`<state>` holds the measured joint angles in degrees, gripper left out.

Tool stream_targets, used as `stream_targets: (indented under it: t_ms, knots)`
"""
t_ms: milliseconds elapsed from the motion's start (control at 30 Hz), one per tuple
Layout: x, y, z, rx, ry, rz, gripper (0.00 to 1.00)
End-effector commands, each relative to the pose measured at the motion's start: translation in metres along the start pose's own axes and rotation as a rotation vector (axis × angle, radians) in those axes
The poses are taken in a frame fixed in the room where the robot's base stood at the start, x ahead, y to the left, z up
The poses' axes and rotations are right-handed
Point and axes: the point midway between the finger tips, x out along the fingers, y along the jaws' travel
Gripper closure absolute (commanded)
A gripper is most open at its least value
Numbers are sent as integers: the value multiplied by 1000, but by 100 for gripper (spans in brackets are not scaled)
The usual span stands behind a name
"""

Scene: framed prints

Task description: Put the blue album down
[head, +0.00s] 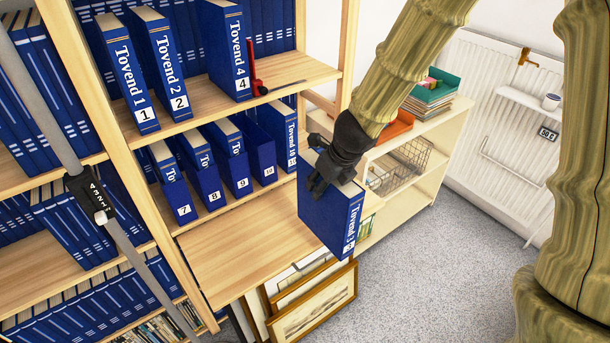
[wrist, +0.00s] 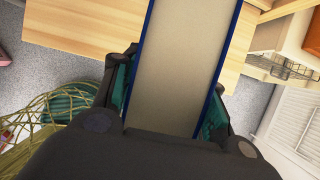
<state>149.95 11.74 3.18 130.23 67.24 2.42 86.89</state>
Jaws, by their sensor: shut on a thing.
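The blue album (head: 330,215), with "Tovend 3" on its spine, hangs upright in the air in the head view, in front of the shelf unit. My gripper (head: 328,175) is shut on its upper edge. In the wrist view the album (wrist: 185,60) shows a pale page block between blue covers, with the fingers of my gripper (wrist: 168,95) on both sides. Albums Tovend 1 (head: 127,75), Tovend 2 (head: 167,70) and Tovend 4 (head: 226,50) stand on the upper shelf, with a gap between 2 and 4.
A bare wooden board (head: 235,250) juts out left of the held album, below a row of albums (head: 205,165). A red object (head: 254,75) is by Tovend 4. Framed prints (head: 315,305) lean below. A low cream shelf (head: 435,130) with a wire basket (head: 400,165) stands behind.

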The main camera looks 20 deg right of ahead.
Motion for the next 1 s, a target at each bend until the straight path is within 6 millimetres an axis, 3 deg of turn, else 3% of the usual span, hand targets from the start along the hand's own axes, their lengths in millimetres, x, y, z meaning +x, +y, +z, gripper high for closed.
stream_targets:
  t_ms: [600,1000]
  knots:
    - [42,-51,82,2,0,-3,100]
    - [52,-61,99,3,-1,-2,100]
